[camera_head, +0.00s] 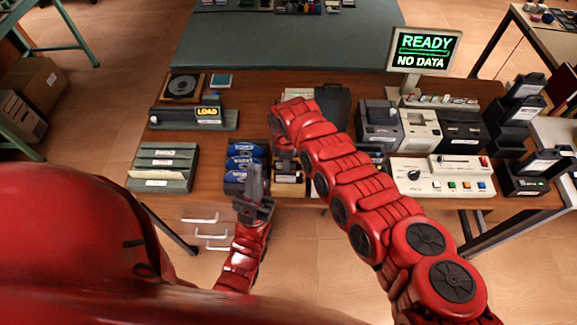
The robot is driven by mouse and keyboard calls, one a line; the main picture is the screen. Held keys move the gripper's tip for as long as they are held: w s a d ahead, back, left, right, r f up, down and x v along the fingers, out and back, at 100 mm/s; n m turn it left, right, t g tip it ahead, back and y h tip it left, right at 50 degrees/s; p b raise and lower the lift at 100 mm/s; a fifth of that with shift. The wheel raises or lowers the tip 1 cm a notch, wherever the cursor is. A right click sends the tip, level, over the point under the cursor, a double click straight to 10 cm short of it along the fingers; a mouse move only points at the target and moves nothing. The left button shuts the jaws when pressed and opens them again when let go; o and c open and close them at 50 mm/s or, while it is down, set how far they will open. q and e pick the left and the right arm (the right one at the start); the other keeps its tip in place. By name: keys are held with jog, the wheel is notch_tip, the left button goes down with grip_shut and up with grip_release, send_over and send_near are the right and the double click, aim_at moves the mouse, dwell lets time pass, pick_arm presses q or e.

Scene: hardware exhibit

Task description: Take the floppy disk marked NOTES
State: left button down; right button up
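I cannot read the word NOTES on anything, so I cannot tell which item is the floppy disk. Blue packs with pale markings (241,151) lie stacked at the front middle of the wooden table. Beside them on the right is a dark holder with pale, yellowish labels (290,179), partly covered by my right arm. My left gripper (254,174) points up and away in front of the blue packs. Its grey fingers look close together, with nothing clearly between them. My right arm bends down over the dark holder, and its gripper's fingers are hidden or too small to make out.
A grey-green rack with labelled slots (162,168) stands at left. A LOAD unit (193,117) is behind it. At right are a control panel with coloured buttons (443,178), several drive-like boxes (421,130) and a READY / NO DATA screen (423,49). Bare wood shows at centre left.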

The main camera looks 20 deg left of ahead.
grip_shut()
dwell(0.5)
